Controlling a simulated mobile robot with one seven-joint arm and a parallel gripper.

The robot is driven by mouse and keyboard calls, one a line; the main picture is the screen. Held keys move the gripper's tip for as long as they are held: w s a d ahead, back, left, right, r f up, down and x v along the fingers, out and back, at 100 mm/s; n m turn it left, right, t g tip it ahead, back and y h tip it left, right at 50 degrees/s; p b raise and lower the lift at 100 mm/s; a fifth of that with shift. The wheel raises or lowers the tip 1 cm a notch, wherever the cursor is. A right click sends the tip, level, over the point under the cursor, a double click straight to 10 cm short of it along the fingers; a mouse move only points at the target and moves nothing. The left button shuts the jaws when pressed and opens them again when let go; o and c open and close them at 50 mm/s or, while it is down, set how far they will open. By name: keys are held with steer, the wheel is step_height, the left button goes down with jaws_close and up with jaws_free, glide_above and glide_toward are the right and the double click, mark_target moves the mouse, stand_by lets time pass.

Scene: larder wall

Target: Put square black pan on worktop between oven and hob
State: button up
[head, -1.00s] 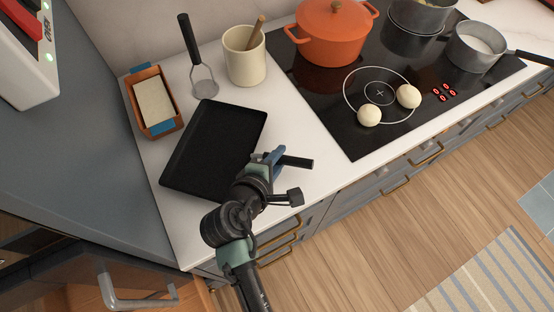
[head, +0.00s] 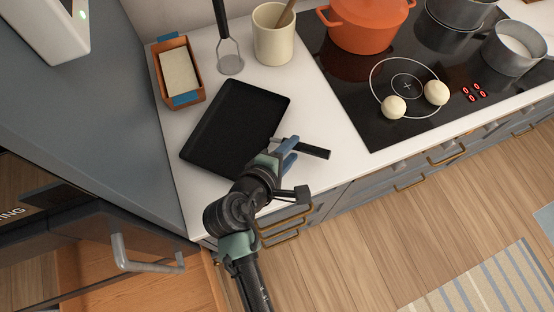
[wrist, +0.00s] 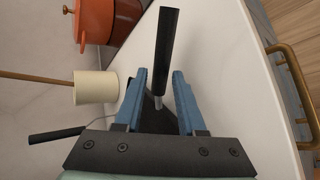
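The square black pan (head: 235,125) lies on the white worktop (head: 330,110), between the grey oven housing on the left and the black hob (head: 400,75). Its dark handle (head: 314,151) points right toward the front edge and also shows in the wrist view (wrist: 167,50). My gripper (head: 287,152) is at the handle's inner part. In the wrist view my gripper (wrist: 159,75) has its two blue fingers apart, one on each side of the handle line, with gaps on both sides. Part of the pan is hidden behind my wrist.
An orange dish (head: 178,70) holding a pale block, a masher (head: 230,60) and a cream crock (head: 273,38) stand behind the pan. An orange pot (head: 368,22), grey saucepans and two pale round items are on the hob. An oven door handle (head: 122,258) juts out at lower left.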

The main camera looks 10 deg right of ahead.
steer(key=v, duration=0.9)
steer(key=w+a+r+m+t+y, duration=0.2)
steer(key=w+r+m+t, duration=0.4)
steer(key=r, duration=0.8)
steer(key=w+a+r+m+t+y, duration=0.1)
steer(key=w+a+r+t+y, duration=0.15)
steer(key=w+r, duration=0.8)
steer(key=s+r+m+t+y, duration=0.1)
steer(key=s+r+m+t, duration=0.1)
steer(key=r, duration=0.8)
steer(key=s+r+m+t+y, duration=0.1)
steer(key=s+r+t, duration=0.4)
steer(key=r, duration=0.6)
steer(key=s+d+r+m+t+y, duration=0.1)
steer(key=s+r+m+t, duration=0.1)
steer(key=s+r, duration=0.4)
step_height(320, 180, up, 5)
steer(key=shift+s+f+m+t, duration=0.2)
steer(key=shift+s+m+t, duration=0.1)
steer(key=shift+t, duration=0.45)
steer(key=shift+f, duration=0.1)
